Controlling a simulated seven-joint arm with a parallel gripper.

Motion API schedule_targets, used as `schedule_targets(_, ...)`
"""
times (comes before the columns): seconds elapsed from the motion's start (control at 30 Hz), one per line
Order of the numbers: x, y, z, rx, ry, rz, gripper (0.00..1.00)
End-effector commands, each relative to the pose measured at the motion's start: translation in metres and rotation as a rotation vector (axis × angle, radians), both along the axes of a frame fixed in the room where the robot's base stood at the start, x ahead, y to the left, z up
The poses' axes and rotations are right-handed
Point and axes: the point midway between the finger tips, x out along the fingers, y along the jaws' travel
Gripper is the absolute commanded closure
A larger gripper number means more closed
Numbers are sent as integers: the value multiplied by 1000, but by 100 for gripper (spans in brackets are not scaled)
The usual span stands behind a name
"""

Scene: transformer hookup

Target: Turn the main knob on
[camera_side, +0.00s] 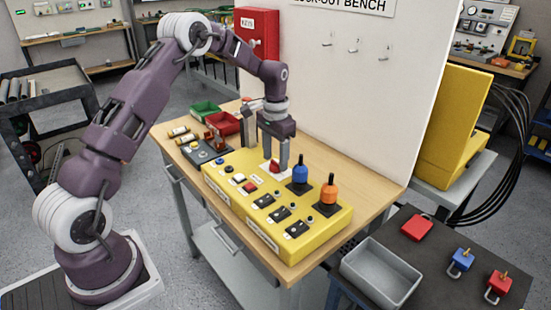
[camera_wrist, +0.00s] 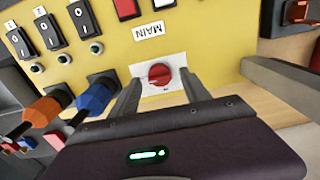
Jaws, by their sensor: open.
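The main knob is a red round knob (camera_wrist: 160,75) on a white plate, beside the label MAIN on the yellow panel (camera_wrist: 215,40). In the side view the knob (camera_side: 274,167) shows partly between the fingers. My gripper (camera_wrist: 160,88) is open, pointing down over the knob, with one finger on each side of it. In the side view my gripper (camera_side: 275,165) is low over the panel's back edge. I see gaps between the fingers and the knob in the wrist view; whether the fingers touch the plate I cannot tell.
A blue handle (camera_side: 300,173) and an orange handle (camera_side: 328,188) stand upright on the panel, right of my gripper. Several black rocker switches (camera_side: 281,214) line the front. A white board (camera_side: 350,90) rises behind.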

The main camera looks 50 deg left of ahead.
Motion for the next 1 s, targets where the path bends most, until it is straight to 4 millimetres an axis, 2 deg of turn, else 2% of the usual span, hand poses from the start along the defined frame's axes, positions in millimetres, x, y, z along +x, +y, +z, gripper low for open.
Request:
schedule_targets(0.1,1,0,26,3,-6,-1,45)
schedule_targets(0.23,1,0,51,2,-5,0,45)
schedule_targets(0.4,1,0,64,1,-3,0,45)
schedule_targets(0.63,0,0,64,1,-3,0,45)
schedule_targets(0.67,-1,-2,67,2,-6,-1,45)
schedule_targets(0.73,-8,-12,87,10,-27,-4,45)
schedule_targets(0.77,-14,-19,101,15,-42,-5,45)
schedule_targets(0.87,-54,-56,159,38,-118,-9,45)
schedule_targets(0.9,-76,-71,181,46,-154,-8,45)
schedule_targets(0.97,-113,-92,205,51,-205,-7,45)
schedule_targets(1.0,-139,-105,217,52,-240,-5,45)
